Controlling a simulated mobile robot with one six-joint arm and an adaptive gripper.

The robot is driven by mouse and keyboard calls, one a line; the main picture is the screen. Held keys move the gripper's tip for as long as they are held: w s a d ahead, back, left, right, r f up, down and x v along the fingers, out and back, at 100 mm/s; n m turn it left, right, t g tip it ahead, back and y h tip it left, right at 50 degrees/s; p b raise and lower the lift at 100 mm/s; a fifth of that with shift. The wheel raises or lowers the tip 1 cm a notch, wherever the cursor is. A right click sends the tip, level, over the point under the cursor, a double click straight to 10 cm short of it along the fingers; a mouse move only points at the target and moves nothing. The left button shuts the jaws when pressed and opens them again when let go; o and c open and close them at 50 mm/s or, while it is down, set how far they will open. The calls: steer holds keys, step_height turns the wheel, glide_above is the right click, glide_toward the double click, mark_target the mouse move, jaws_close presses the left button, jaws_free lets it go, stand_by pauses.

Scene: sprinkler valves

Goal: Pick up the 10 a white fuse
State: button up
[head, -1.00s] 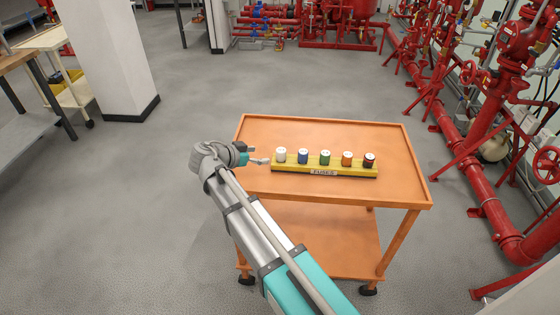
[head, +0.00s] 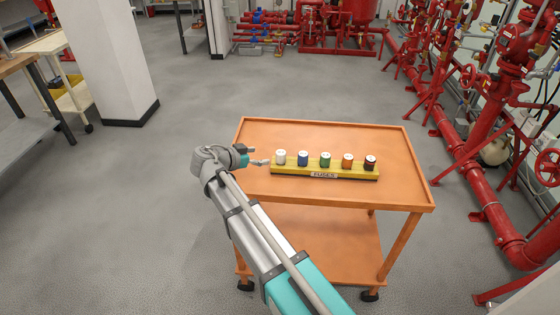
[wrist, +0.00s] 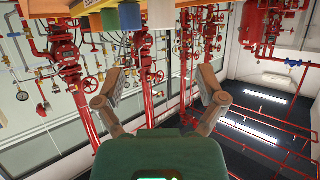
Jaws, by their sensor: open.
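The white fuse (head: 281,157) stands upright at the left end of a yellow fuse rack (head: 300,170) on the orange cart. The rack has a label reading "FUSES". In the head view my gripper (head: 262,162) is just left of the white fuse, pointing right at it, with no clear sign of contact. In the wrist view the fingers of my gripper (wrist: 158,84) are spread apart with nothing between them. The white fuse (wrist: 160,13) also shows there at the top edge, partly cut off.
Blue (head: 303,159), green (head: 325,160), orange (head: 347,161) and dark red (head: 370,163) fuses stand to the right in the same rack. The orange cart (head: 330,134) has raised edges and is otherwise bare. Red pipes and valves (head: 480,120) line the right side.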

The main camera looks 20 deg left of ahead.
mark_target(281, 152)
steer(key=shift+b+x, duration=0.75)
steer(key=shift+x, duration=1.7)
steer(key=shift+w, duration=0.1)
steer(key=b+x, duration=0.2)
steer(key=x, duration=0.2)
steer(key=shift+a+f, duration=0.1)
steer(key=shift+f, duration=0.1)
steer(key=shift+w+d+f, duration=0.15)
steer(key=shift+w+d, duration=0.1)
steer(key=shift+w, duration=0.2)
steer(key=shift+c, duration=0.3)
jaws_close()
steer(key=shift+r, duration=0.25)
